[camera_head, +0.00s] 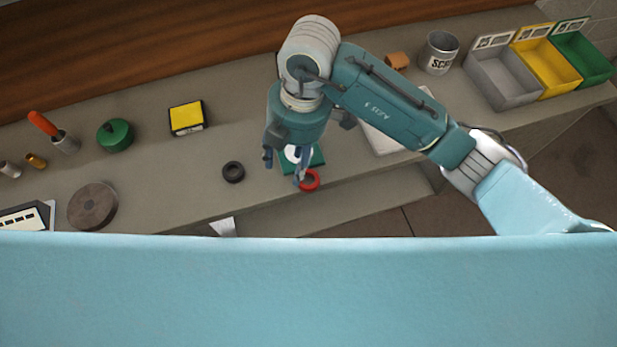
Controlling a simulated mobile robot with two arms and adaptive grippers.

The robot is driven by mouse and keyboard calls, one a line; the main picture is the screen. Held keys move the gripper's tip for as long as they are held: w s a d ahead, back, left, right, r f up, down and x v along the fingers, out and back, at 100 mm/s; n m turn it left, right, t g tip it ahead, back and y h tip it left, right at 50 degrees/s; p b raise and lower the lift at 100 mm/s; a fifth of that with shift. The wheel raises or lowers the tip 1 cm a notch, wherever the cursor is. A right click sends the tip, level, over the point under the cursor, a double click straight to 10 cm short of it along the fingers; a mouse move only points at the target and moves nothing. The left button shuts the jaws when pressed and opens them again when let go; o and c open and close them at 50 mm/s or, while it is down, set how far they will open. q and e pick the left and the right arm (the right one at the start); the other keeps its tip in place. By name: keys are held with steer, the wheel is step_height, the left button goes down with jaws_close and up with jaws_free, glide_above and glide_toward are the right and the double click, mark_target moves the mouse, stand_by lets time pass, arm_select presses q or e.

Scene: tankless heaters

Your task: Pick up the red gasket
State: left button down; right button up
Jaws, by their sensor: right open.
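The red gasket (310,180) is a small ring lying near the front edge of the grey bench. It is partly covered by a finger of my right gripper (284,168). My right gripper points down over the bench with its fingers apart, just left of and over the ring. Whether a finger touches the ring cannot be told. A green flat piece with a white round part (293,153) lies behind the fingers, partly hidden. A black ring (233,172) lies to the left. My left gripper is not in view.
A yellow-and-black box (187,117), a green round part (115,135) and a brown disc (93,206) stand on the left. Grey (502,78), yellow (547,60) and green bins (582,56) and a scrap can (438,52) stand at the back right. The bench (190,175) is clear left of the black ring.

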steer(key=w+d+m+h, duration=0.1)
steer(key=w+d+h, duration=0.1)
steer(key=d, duration=0.2)
steer(key=p, duration=0.1)
glide_above(309, 178)
steer(key=shift+t, duration=0.4)
step_height(309, 178, down, 5)
steer(key=shift+a+r, duration=0.1)
steer(key=shift+f+p, duration=0.6)
step_height(309, 178, down, 4)
steer(key=shift+s+r+p, duration=0.1)
steer(key=shift+r+p, duration=0.05)
steer(key=shift+p, duration=0.75)
steer(key=shift+f, duration=0.45)
steer(key=shift+c, duration=0.2)
steer(key=c, duration=0.8)
steer(key=shift+r, duration=0.2)
steer(key=shift+c, duration=0.2)
